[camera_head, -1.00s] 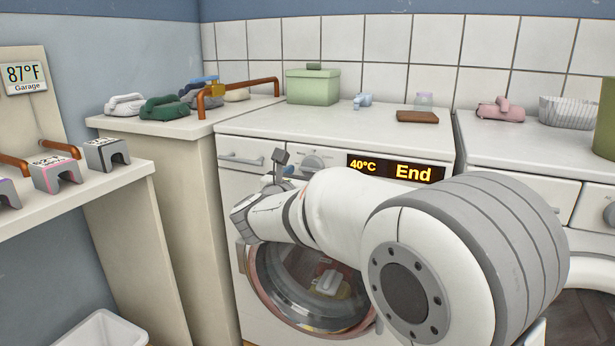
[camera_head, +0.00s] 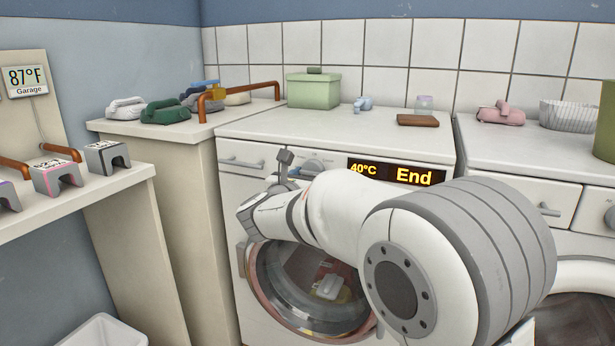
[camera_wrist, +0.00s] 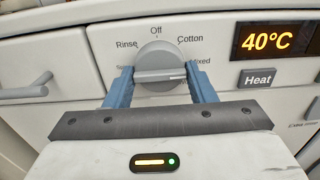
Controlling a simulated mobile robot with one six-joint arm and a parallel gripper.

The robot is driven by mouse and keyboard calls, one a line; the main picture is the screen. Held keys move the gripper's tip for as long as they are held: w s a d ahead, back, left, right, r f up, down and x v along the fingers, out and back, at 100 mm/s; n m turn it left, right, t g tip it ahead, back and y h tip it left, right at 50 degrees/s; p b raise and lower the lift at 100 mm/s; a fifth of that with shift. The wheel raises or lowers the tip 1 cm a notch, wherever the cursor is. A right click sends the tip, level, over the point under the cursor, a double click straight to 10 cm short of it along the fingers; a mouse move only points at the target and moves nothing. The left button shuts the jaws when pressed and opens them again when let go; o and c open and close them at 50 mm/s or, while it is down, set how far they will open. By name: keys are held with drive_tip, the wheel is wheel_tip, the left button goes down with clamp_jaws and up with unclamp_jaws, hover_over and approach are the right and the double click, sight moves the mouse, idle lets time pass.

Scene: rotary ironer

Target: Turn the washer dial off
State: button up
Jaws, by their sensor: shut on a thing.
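The washer dial (camera_wrist: 158,54) is a round grey knob with a raised bar across it. In the wrist view it has "Off" printed above it, "Rinse" to the left, "Cotton" and "Mixed" to the right. The bar lies nearly level, with a white mark at its right end, on the Mixed side. My gripper (camera_wrist: 159,74) is shut on the dial, with one blue finger at each end of the bar. In the head view the dial (camera_head: 318,162) shows partly behind my gripper (camera_head: 297,171). The washer display (camera_head: 397,171) reads 40°C and End.
A Heat button (camera_wrist: 257,78) sits right of the dial, below the display. A drawer handle (camera_wrist: 27,88) sticks out to the left. The closed round washer door (camera_head: 310,290) lies below my arm. A green box (camera_head: 314,91) stands on the washer top.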

drive_tip(key=shift+n, duration=0.4)
drive_tip(key=n, duration=0.2)
drive_tip(key=shift+n, duration=0.3)
drive_tip(key=n+p, duration=0.1)
drive_tip(key=n, duration=0.4)
drive_tip(key=shift+d+r+n+p, duration=0.1)
drive_tip(key=shift+r+n+p, duration=0.05)
drive_tip(key=shift+n+p, duration=0.15)
drive_tip(key=n+p, duration=0.2)
drive_tip(key=n, duration=0.2)
drive_tip(key=shift+r, duration=0.1)
drive_tip(key=n+p, duration=0.2)
drive_tip(key=n, duration=0.2)
drive_tip(key=shift+n+p, duration=0.3)
drive_tip(key=shift+p, duration=0.1)
drive_tip(key=o, duration=0.9)
